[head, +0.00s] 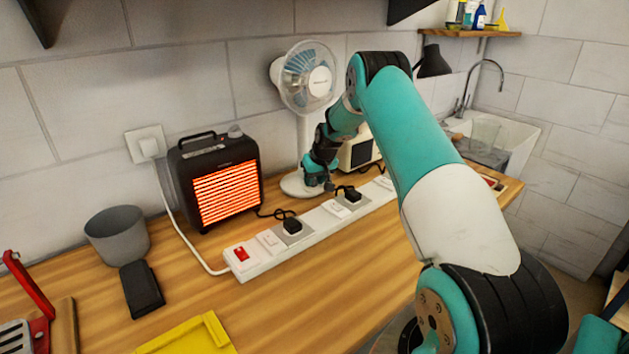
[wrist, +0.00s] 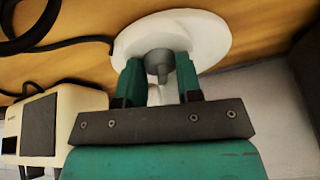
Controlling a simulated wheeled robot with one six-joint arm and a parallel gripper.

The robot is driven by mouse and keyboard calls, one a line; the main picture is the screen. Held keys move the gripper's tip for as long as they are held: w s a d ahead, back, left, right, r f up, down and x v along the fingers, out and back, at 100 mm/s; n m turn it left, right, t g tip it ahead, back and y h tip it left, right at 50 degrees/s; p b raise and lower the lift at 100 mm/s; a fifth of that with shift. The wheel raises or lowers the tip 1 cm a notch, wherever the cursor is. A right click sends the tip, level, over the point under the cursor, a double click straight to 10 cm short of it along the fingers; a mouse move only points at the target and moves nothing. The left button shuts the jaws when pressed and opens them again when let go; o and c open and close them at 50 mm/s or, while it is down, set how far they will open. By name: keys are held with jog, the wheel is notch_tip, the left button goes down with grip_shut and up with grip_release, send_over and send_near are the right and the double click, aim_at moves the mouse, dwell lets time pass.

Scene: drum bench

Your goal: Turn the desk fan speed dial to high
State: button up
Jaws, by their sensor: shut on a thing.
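The white desk fan (head: 308,80) stands against the tiled wall, with its round base (head: 297,186) on the wooden bench. My gripper (head: 318,180) is down at the fan's base, and its fingers are hard to make out in the head view. In the wrist view the white base (wrist: 212,38) lies behind my gripper (wrist: 159,78). The two teal fingers are shut on the grey speed dial (wrist: 158,62), one on each side. The dial's setting marks cannot be read, and the head view hides the dial.
A glowing heater (head: 224,190) stands left of the fan. A white power strip (head: 318,222) with black plugs runs along the bench in front. A cream box-shaped device (head: 357,152) is close on the right, behind my arm. Black cables lie near the base.

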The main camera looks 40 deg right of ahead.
jog(key=o, duration=0.9)
jog(key=shift+o, duration=0.2)
jog(key=b+v, duration=0.3)
jog(key=v, duration=1.4)
jog(key=shift+r, duration=0.2)
jog(key=shift+s, duration=0.1)
